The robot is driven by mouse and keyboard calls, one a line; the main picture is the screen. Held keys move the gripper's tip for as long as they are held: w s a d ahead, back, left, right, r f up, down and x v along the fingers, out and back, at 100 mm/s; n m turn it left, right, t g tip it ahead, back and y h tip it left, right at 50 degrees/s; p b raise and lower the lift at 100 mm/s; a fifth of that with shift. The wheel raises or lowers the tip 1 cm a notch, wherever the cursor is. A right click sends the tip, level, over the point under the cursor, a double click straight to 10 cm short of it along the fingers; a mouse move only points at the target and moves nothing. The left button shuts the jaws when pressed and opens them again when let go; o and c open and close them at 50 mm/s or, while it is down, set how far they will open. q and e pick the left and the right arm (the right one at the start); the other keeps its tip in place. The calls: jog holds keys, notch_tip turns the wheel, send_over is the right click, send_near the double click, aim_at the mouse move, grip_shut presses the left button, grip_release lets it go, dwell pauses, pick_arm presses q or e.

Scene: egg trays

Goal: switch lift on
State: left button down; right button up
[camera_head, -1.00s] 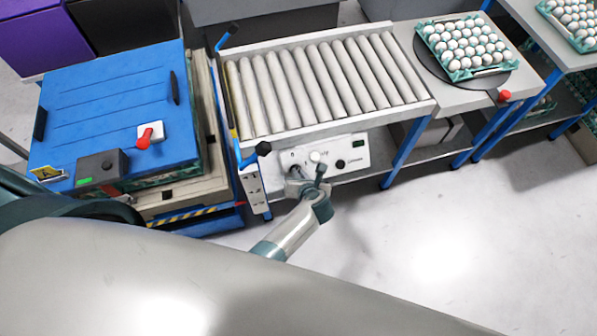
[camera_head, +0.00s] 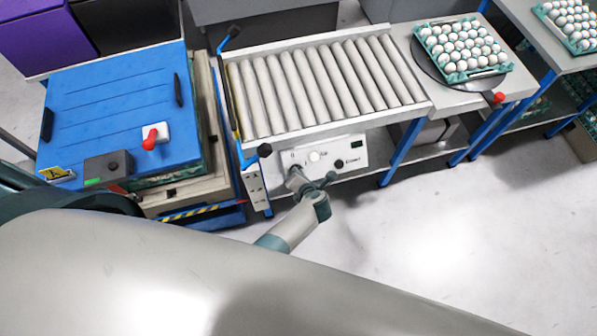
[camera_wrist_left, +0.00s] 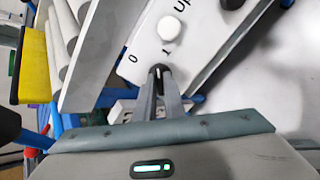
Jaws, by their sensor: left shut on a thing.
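The white control panel (camera_head: 352,159) is on the front of the roller conveyor. It carries a white round button (camera_head: 315,156), a black knob (camera_head: 339,163) and a small dark display (camera_head: 355,146). My left gripper (camera_head: 294,172) is at the panel's left part. In the left wrist view its fingers (camera_wrist_left: 160,84) are closed around a small black switch knob (camera_wrist_left: 159,70) with a white mark. The marks "0" and "1" are printed beside this knob, and the white mark points roughly toward "1". The fingers hide part of the knob. My right gripper is out of view.
The roller conveyor (camera_head: 238,70) is empty. A blue-topped stack (camera_head: 110,85) with a red handle stands left. An egg tray (camera_head: 430,60) rests at right. Floor at lower right is clear.

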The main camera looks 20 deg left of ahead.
pick_arm(q)
jog(key=shift+s+m+p, duration=0.1)
jog(key=shift+m+p, duration=1.25)
jog(key=shift+m, duration=0.65)
jog(key=shift+r+m+p, duration=0.1)
jog(key=shift+m+p, duration=1.1)
jog(key=shift+m, duration=0.7)
jog(key=c, duration=1.8)
grip_release()
jog(key=shift+o, duration=0.2)
